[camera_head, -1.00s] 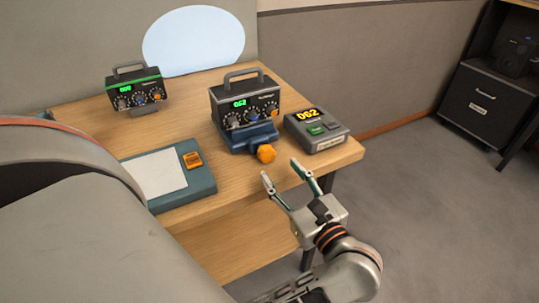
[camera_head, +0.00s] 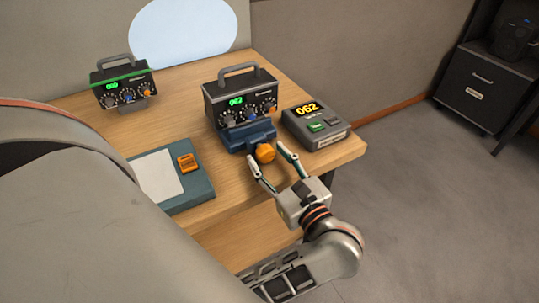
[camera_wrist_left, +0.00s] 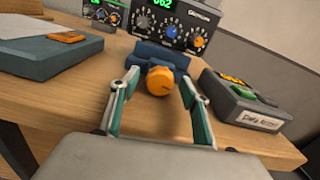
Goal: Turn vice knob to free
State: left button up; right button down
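The orange vice knob (camera_head: 265,153) sticks out from the front of the blue vice (camera_head: 247,136). The vice stands on the wooden table under a dark control box with a handle (camera_head: 240,97). My left gripper (camera_head: 269,156) is open in front of the vice, with one finger to each side of the knob. In the left wrist view the knob (camera_wrist_left: 160,80) shows between the fingertips, with a gap visible on both sides. An orange knob pointer mark is too small to read. My right gripper is not in view.
A grey readout unit (camera_head: 314,125) showing 062 stands close to the right of the vice. A teal pad with an orange block (camera_head: 189,162) lies to the left. A second control box (camera_head: 122,86) with a green stripe stands at the back left.

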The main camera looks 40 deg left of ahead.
pick_arm(q)
jog(key=c, duration=1)
jog(key=shift+f+n+b, duration=0.35)
jog(key=shift+n+b, duration=0.25)
jog(key=shift+b, duration=0.35)
jog(key=shift+n+b, duration=0.3)
jog(key=shift+b, duration=0.1)
jog(key=shift+r, duration=0.1)
jog(key=shift+r+n+b, duration=0.3)
jog(key=shift+n, duration=0.2)
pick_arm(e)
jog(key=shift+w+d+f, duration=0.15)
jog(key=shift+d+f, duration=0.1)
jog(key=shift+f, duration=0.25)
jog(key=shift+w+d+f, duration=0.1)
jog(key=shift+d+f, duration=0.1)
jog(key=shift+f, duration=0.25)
pick_arm(q)
jog(key=o, duration=1.1)
jog(key=shift+c, duration=0.2)
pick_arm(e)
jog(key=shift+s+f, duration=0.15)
